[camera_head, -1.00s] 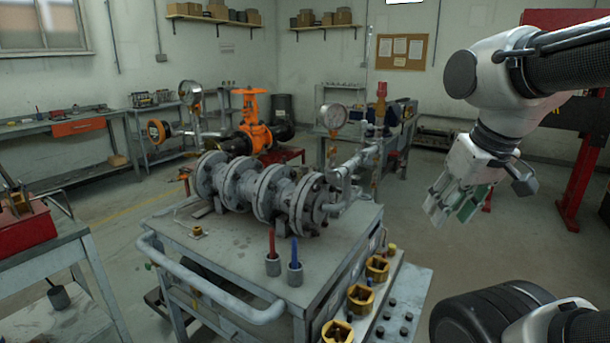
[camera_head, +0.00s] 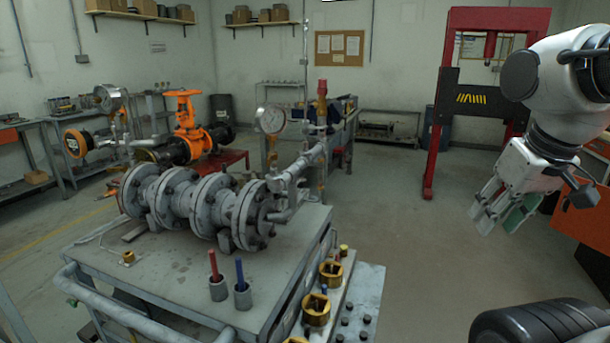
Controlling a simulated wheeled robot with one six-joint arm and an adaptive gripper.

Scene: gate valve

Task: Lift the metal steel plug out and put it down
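I cannot single out a steel plug for sure. Brass-coloured hex holders (camera_head: 317,309) stand in a row on the right edge of the workbench, and their contents are too small to make out. Several small dark studs (camera_head: 366,320) sit on the grey plate beside them. My gripper (camera_head: 502,212) hangs in the air at the right, over the floor, well apart from the bench. Its fingers point down and left, look spread, and hold nothing visible. One finger has a green pad.
A flanged grey valve assembly (camera_head: 205,210) with a gauge (camera_head: 270,120) lies on the workbench (camera_head: 180,270). Two grey cups hold a red tool (camera_head: 213,265) and a blue tool (camera_head: 240,275). A red press frame (camera_head: 440,120) stands behind. Open floor lies between bench and press.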

